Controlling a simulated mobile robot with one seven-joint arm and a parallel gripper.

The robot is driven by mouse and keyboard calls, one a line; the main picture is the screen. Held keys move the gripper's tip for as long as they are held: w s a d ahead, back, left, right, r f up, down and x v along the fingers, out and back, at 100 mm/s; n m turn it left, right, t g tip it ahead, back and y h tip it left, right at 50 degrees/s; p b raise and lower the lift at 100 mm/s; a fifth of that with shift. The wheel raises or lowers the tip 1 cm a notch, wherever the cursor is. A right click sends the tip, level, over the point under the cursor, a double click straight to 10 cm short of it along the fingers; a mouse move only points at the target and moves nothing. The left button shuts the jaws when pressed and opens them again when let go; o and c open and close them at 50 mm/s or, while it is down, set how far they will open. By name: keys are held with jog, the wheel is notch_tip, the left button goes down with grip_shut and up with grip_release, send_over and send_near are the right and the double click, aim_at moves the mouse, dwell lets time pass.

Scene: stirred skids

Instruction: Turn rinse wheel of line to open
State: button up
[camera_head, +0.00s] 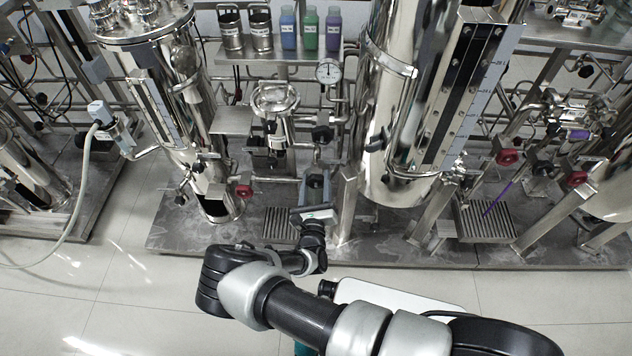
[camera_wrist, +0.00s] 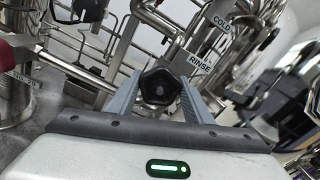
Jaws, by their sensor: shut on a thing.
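The rinse wheel is a small black lobed knob (camera_wrist: 160,90) in the middle of the wrist view, beside a tag reading RINSE (camera_wrist: 200,64). My gripper (camera_wrist: 158,98) has its two grey fingers on either side of the knob and is shut on it. In the head view my gripper (camera_head: 315,188) reaches in low at the skid's front, between the left vessel and the large central column. The knob is not clearly visible there. Its turn angle cannot be told.
A COLD tag (camera_wrist: 222,22) hangs on piping above the RINSE tag. A red handle (camera_head: 243,191) is left of my gripper. A black knob (camera_head: 322,133) and a gauge (camera_head: 328,71) sit behind it. The large steel column (camera_head: 385,130) stands close on the right.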

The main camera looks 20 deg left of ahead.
jog(key=n+b, duration=0.1)
jog(key=n, duration=0.4)
jog(key=shift+n, duration=0.3)
jog(key=n, duration=0.5)
jog(key=shift+n, duration=0.3)
jog(key=o, duration=1)
jog(key=shift+s, duration=0.15)
